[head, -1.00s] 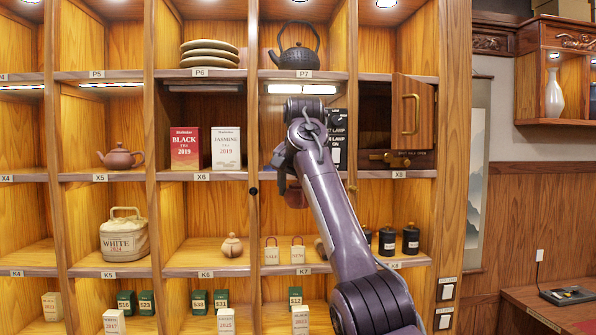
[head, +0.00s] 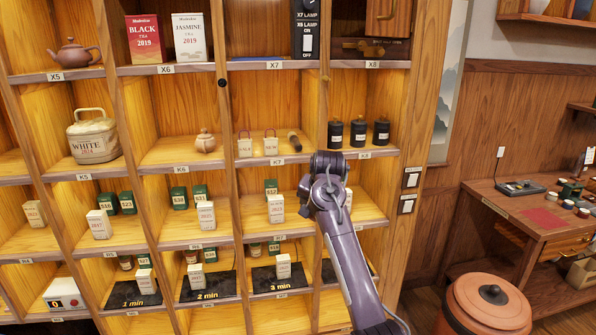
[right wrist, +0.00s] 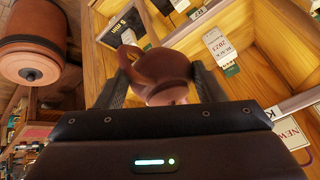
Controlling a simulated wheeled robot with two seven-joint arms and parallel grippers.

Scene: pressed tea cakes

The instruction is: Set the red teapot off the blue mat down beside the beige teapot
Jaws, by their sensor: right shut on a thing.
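My right gripper (right wrist: 160,78) is shut on the red teapot (right wrist: 163,72), a reddish-brown pot between the two fingers in the right wrist view. In the head view my right arm reaches up in front of the shelves below K7 and K8, and its own links hide the gripper and the held teapot. The beige teapot (head: 205,142) stands upright in compartment K6. A thin bluish strip, perhaps the blue mat (head: 272,59), shows on the X7 shelf; no teapot shows on it. My left gripper is not in view.
K6 has bare shelf around the beige teapot. A brown teapot (head: 74,53) stands in X5. Wooden dividers separate the compartments. A round terracotta container (head: 487,303) stands at lower right.

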